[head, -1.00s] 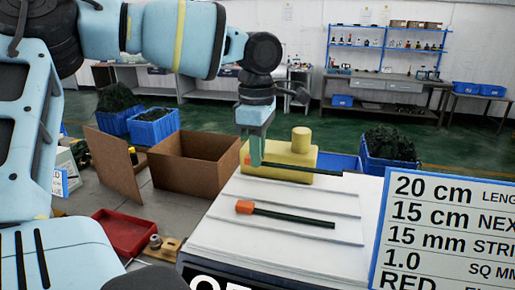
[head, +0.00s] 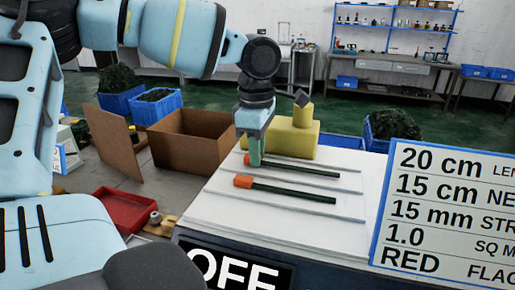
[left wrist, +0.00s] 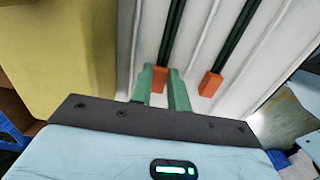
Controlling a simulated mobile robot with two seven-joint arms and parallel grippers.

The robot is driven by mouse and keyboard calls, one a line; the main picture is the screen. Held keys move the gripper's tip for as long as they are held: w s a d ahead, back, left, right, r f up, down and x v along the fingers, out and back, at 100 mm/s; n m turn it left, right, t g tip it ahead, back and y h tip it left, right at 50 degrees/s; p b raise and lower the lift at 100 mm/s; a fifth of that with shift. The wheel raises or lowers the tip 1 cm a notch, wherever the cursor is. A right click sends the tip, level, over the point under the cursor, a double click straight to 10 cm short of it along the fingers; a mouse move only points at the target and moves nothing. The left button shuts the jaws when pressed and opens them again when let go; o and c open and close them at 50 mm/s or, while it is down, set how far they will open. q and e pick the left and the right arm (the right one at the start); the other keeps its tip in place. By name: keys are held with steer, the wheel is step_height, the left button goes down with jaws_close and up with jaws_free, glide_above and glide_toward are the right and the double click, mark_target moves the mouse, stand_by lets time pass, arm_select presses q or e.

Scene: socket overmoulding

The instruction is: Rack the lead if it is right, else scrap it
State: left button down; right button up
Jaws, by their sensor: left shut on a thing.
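My left gripper (head: 254,160) is shut on a dark lead (head: 305,171) close to its orange end. The lead lies along the white ribbed rack (head: 215,225), level with its surface as far as I can tell. The left wrist view shows the orange end (left wrist: 160,77) between the two green fingers (left wrist: 160,92). A second, similar lead (head: 292,191) lies in a nearer lane, parallel and apart; its orange end (left wrist: 211,84) also shows in the left wrist view. A partly cut-off sign (head: 445,215) reads 20 cm, 15 cm, 15 mm, 1.0 and RED. My right gripper is not in view.
A yellow block with a knob (head: 290,140) stands just behind the rack. An open cardboard box (head: 190,140) and a red tray (head: 125,209) are to the left. An OFF sign (head: 235,270) is on the front. The rack's nearest strip is bare.

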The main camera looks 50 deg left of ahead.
arm_select(q)
steer(key=c, duration=1.3)
jaws_free()
steer(key=shift+o, duration=0.2)
steer(key=shift+r, duration=3.95)
